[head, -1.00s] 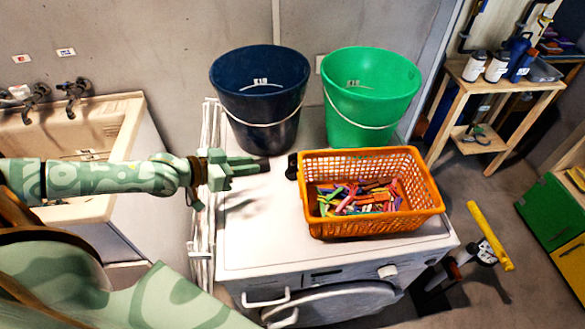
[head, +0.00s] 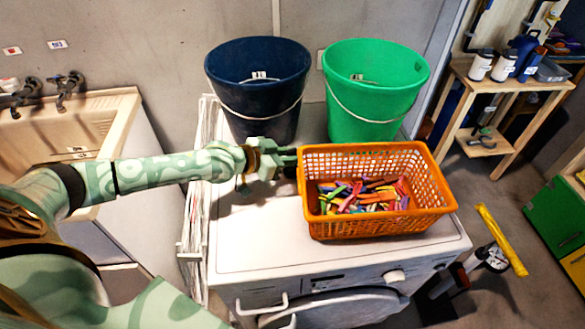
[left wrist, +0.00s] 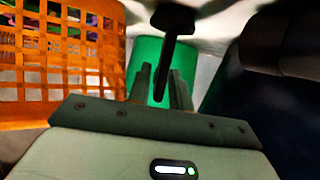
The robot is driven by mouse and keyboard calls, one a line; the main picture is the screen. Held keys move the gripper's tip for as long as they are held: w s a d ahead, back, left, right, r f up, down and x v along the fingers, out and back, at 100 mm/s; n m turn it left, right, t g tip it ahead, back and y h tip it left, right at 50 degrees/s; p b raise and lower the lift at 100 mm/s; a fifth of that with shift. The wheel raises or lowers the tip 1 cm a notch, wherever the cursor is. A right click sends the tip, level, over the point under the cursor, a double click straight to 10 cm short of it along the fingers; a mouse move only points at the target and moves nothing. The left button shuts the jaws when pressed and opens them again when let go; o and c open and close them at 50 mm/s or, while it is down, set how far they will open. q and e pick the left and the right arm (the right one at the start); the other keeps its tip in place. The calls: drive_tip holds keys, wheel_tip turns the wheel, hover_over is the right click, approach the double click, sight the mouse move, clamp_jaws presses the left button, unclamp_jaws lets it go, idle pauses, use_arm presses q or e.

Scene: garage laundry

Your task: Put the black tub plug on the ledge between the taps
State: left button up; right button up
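The black tub plug (head: 290,172) is on the white washing machine, against the left side of the orange basket, mostly hidden by my gripper in the head view. In the left wrist view the plug (left wrist: 173,20) shows a dark wide end and a narrow part reaching down between my fingers. My left gripper (head: 288,158) is at the plug; its fingers (left wrist: 160,88) stand apart on either side of the narrow part, with gaps visible. The sink ledge (head: 47,108) is at the far left, between the left tap (head: 24,92) and the right tap (head: 68,88). My right gripper is out of view.
The orange basket (head: 378,226) of coloured pegs is right beside my left gripper. A dark blue bucket (head: 258,90) and a green bucket (head: 375,90) stand behind. A folded white rack (head: 196,200) stands between sink and washing machine (head: 250,240), whose front left top is clear.

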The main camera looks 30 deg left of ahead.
use_arm(q)
drive_tip(key=x, duration=0.2)
drive_tip(key=shift+w+f, duration=0.2)
drive_tip(key=shift+w, duration=0.05)
drive_tip(key=shift+r, duration=0.1)
drive_tip(key=shift+s, duration=0.1)
drive_tip(key=shift+c, duration=0.3)
clamp_jaws()
drive_tip(key=shift+r, duration=0.1)
